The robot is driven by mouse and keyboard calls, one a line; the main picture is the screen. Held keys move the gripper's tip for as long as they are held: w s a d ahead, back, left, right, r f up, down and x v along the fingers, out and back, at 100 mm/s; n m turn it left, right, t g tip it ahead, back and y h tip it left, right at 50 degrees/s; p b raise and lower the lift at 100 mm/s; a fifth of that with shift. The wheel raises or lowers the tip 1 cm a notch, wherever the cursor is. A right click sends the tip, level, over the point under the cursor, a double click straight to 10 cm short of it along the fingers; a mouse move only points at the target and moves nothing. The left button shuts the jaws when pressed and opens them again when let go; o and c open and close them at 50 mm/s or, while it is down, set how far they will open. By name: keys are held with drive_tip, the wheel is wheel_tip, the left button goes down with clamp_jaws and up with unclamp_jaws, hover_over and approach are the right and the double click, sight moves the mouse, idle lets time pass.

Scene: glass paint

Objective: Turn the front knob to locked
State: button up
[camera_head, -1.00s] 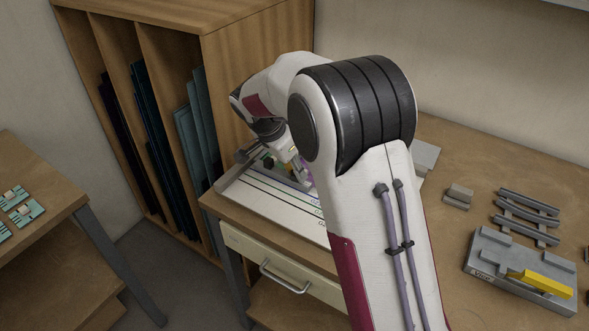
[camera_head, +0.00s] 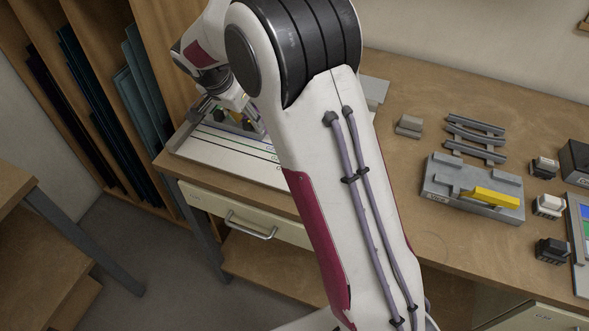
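A pale fixture board (camera_head: 215,150) with dark lines and small coloured marks lies at the left end of the wooden bench. A grey rail runs along its left side. My gripper (camera_head: 243,108) is low over the board's back part, partly hidden by my own arm. Its fingertips are too small and covered to tell whether they are open or shut. Small yellow and dark parts show beside and under it. I cannot make out which is the front knob, how it is turned, or whether the gripper touches it.
A grey vise block (camera_head: 440,185) with a yellow bar, grey racks (camera_head: 475,137) and a small grey block (camera_head: 409,125) stand on the bench to the right. A wooden rack (camera_head: 155,60) with dark sheets stands behind left. A drawer handle (camera_head: 251,226) juts out in front.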

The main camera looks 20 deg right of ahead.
drive_tip(key=shift+s+d+n+t+y, duration=0.1)
drive_tip(key=shift+n+t+y, duration=0.25)
drive_tip(key=shift+n, duration=0.85)
drive_tip(key=shift+n+t+y, duration=0.25)
drive_tip(key=shift+n+y, duration=0.1)
drive_tip(key=shift+n, duration=0.85)
drive_tip(key=shift+n, duration=0.3)
drive_tip(key=shift+d+n+y, duration=0.1)
drive_tip(key=shift+n+y, duration=0.45)
drive_tip(key=shift+n, duration=0.75)
drive_tip(key=shift+d+n+y, duration=0.1)
drive_tip(key=shift+n+y, duration=0.45)
drive_tip(key=shift+n, duration=0.75)
drive_tip(key=s+v, duration=0.1)
drive_tip(key=v, duration=0.7)
drive_tip(key=s+r, duration=0.2)
drive_tip(key=s, duration=2.2)
drive_tip(key=shift+s+d+r+g, duration=0.25)
drive_tip(key=shift+d+r+g, duration=0.1)
drive_tip(key=shift+d+g, duration=0.05)
drive_tip(key=shift+f, duration=0.1)
